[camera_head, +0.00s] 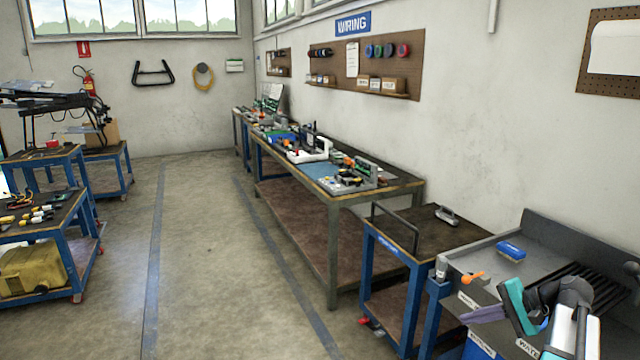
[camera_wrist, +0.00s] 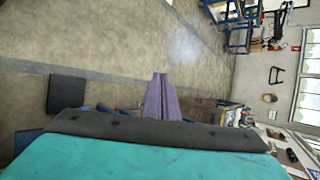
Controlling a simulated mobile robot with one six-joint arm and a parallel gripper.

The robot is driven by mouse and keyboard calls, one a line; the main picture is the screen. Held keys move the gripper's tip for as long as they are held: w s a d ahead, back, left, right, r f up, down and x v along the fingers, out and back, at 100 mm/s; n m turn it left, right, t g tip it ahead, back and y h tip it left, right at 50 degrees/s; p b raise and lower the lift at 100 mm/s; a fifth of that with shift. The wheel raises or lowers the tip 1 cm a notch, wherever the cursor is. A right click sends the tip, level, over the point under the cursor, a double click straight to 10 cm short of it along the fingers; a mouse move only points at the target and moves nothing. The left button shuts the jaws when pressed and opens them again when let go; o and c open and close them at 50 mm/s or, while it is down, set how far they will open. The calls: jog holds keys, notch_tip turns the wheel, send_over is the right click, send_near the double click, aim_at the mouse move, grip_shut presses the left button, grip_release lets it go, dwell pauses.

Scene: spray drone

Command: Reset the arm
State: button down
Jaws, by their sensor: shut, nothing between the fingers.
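My gripper (camera_head: 466,318) is at the lower right in the head view, beside the grey sink bench (camera_head: 480,262). It has a teal body and purple fingers that point left. In the wrist view my gripper (camera_wrist: 160,78) shows its purple fingers closed together, with nothing between them. My arm comes in from the lower right corner and hides part of the bench front.
A blue-framed cart (camera_head: 385,285) with a handle stands left of the sink bench. A long workbench (camera_head: 335,198) with tools runs along the wall. A blue sponge-like block (camera_head: 511,251) lies on the sink bench. The floor aisle (camera_head: 215,260) is clear.

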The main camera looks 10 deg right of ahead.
jog(key=s+a+f+n+g, duration=0.2)
jog(key=a+f+g, duration=0.1)
jog(key=a+f, duration=0.9)
jog(key=s+a+f+n+g, duration=0.15)
jog(key=a+f+g, duration=0.25)
jog(key=a+f, duration=0.85)
jog(key=s+a+f+n+g+h, duration=0.2)
jog(key=s+a+f+g, duration=0.2)
jog(key=s+a+f, duration=0.8)
jog(key=s+d+f+n+g+h, duration=0.1)
jog(key=s+f+n+h, duration=0.1)
jog(key=s+f, duration=0.45)
jog(key=s+d+f+n+g+h, duration=0.15)
jog(key=s+f, duration=0.25)
jog(key=s, duration=0.6)
jog(key=d+n+h, duration=0.1)
jog(key=d, duration=0.1)
jog(key=d+f+n+t+h, duration=0.1)
jog(key=d+n, duration=0.1)
jog(key=shift+w+d+f+h, duration=0.15)
jog(key=shift+w+d+h, duration=0.05)
jog(key=shift+d+h, duration=0.05)
